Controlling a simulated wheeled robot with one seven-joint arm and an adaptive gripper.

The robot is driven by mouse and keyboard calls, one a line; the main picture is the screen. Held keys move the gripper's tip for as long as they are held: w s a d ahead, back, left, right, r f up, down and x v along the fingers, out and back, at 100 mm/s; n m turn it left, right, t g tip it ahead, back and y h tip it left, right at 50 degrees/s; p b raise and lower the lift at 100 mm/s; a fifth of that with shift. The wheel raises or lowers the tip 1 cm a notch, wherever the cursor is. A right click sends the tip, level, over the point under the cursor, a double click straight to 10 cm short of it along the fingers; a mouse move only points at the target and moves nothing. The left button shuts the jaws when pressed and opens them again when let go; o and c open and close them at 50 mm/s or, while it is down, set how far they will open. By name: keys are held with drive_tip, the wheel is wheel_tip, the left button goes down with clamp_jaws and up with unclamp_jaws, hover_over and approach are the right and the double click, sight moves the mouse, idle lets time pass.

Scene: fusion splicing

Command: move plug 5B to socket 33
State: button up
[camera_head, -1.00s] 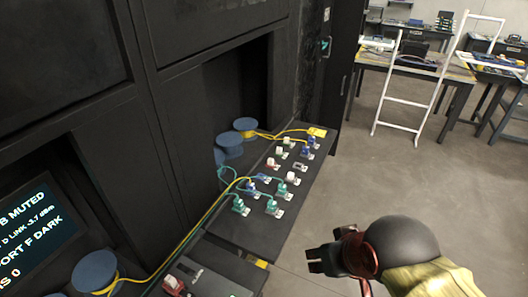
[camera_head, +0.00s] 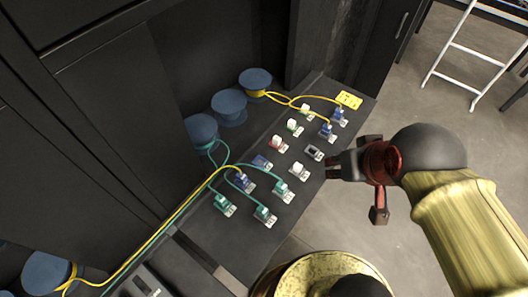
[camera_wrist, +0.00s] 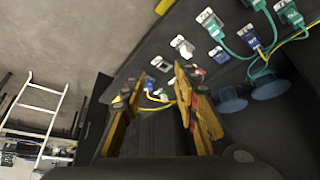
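Another blue plug (camera_head: 245,183) sits among green plugs (camera_head: 282,190) in the near group. An open dark socket (camera_head: 314,153) and a blue-faced socket (camera_head: 262,162) hold no plug. I cannot read which is 5B or 33. My gripper (camera_head: 333,169) hangs near the shelf's right edge, beside a white-capped socket (camera_head: 299,171). In the wrist view its fingers (camera_wrist: 158,80) are apart with nothing held; plugs show beyond them.
Blue cable spools (camera_head: 228,106) stand along the back of the shelf (camera_head: 247,245). Yellow and green cables cross its left part. Dark cabinet walls rise behind; open floor is to the right.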

drive_tip(key=shift+o, duration=0.4)
